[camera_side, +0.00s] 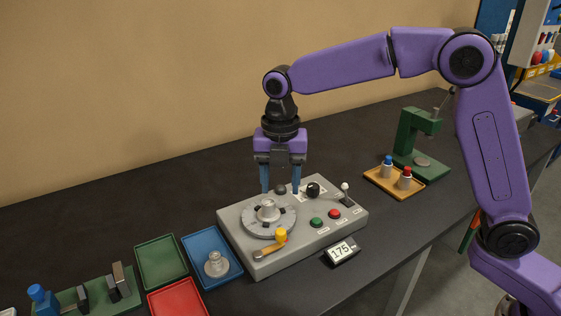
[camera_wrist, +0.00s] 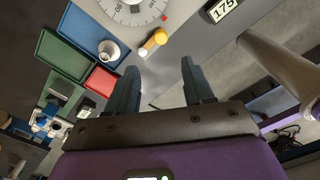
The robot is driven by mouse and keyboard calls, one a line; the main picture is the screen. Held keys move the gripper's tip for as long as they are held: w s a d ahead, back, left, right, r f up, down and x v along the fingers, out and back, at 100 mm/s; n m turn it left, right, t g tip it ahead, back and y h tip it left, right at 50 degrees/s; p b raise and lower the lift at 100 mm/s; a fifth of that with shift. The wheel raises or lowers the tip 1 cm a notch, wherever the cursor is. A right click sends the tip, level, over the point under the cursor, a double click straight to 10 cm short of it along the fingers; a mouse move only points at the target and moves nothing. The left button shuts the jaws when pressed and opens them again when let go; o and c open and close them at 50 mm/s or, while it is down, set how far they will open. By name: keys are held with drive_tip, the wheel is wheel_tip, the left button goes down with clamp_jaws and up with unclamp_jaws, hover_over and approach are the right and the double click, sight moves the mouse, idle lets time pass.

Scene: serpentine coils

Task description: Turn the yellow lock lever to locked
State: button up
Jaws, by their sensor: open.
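The yellow lock lever (camera_side: 281,236) is on the front left part of the grey control box (camera_side: 345,218). Its yellow knob is at the upper right end and its orange-brown arm runs down to the left. In the wrist view the lever (camera_wrist: 153,43) lies ahead of the fingertips, apart from them. My gripper (camera_side: 280,188) is open and empty, pointing down over the back of the box, behind the lever. In the side view I cannot tell how high the fingertips are above the panel. Any lock marking beside the lever is too small to read.
The box also bears a round dial (camera_side: 268,215), a black knob (camera_side: 313,190), green and red buttons and a toggle. A display (camera_side: 342,251) reads 175. Green, blue and red trays stand left. An orange tray (camera_side: 394,184) and green press (camera_side: 411,140) stand right.

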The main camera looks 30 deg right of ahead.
drive_tip(key=shift+r, duration=2.2)
drive_tip(key=shift+s, duration=0.1)
drive_tip(key=s+d+f+m, duration=0.2)
drive_tip(key=s+d+m, duration=0.3)
drive_tip(key=s, duration=0.5)
drive_tip(key=s+d+f+m, duration=0.3)
drive_tip(key=s+d+m, duration=0.3)
drive_tip(key=s, duration=0.4)
drive_tip(key=s+d+f+m, duration=0.2)
drive_tip(key=s+d+m, duration=0.3)
drive_tip(key=s, duration=0.5)
drive_tip(key=shift+d+f, duration=0.25)
drive_tip(key=shift+d, duration=1)
